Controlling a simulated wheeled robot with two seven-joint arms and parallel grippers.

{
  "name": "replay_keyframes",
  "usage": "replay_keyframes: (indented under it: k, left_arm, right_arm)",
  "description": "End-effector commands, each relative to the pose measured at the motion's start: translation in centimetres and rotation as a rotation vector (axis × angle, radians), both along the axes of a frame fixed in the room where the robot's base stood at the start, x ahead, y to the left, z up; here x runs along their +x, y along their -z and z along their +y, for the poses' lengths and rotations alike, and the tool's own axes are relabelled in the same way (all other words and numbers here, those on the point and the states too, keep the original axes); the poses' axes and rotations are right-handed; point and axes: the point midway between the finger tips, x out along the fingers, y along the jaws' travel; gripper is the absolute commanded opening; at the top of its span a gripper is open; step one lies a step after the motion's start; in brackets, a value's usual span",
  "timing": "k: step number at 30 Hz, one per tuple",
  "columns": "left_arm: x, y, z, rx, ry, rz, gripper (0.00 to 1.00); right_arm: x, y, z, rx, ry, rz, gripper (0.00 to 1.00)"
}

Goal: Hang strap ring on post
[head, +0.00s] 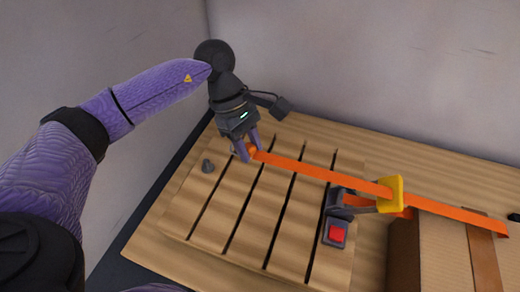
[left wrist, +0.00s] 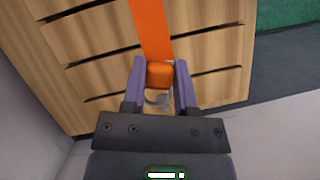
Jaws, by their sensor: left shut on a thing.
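My left gripper (head: 246,150) is shut on the orange end block of the orange strap (head: 315,172), above the far left part of the slatted wooden board. The left wrist view shows the orange block (left wrist: 160,75) between the two purple fingers. A grey curved metal piece, which looks like the strap ring (left wrist: 158,99), shows just past the block between the fingers. A short grey post (head: 208,165) stands on the board to the left of the gripper, apart from it. The ring is hidden in the head view.
The strap runs right through a yellow block (head: 391,195) and over a cardboard box (head: 445,255). A dark fixture with a red button (head: 336,233) sits at the right of the slatted board (head: 225,205). Walls stand behind and to the left. The board's middle is clear.

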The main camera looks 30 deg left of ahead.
Motion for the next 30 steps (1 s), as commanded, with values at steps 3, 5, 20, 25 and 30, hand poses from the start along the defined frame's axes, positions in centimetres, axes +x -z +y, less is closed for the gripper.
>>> replay_keyframes:
  k: [3,5,20,25,30]
  left_arm:
    - [0.6,1.0,2.4,0.002,-0.313,0.002,0.00]
    - [0.9,1.3,3.8,0.004,-0.490,0.002,0.00]
    - [2.2,1.7,10.4,0.001,-1.227,0.001,0.00]
    - [2.2,3.8,10.3,0.002,-1.224,0.003,0.00]
    - [2.2,6.1,10.3,0.002,-1.223,0.003,0.00]
  right_arm:
    - [-0.1,0.6,0.1,0.002,0.001,0.002,1.00]
    - [-0.1,0.8,0.1,0.002,0.001,0.002,1.00]
    - [-0.3,2.2,0.2,0.005,0.001,0.006,1.00]
    - [-0.4,3.9,0.3,0.007,0.002,0.011,1.00]
    - [-0.6,5.6,0.3,0.008,0.000,0.015,1.00]
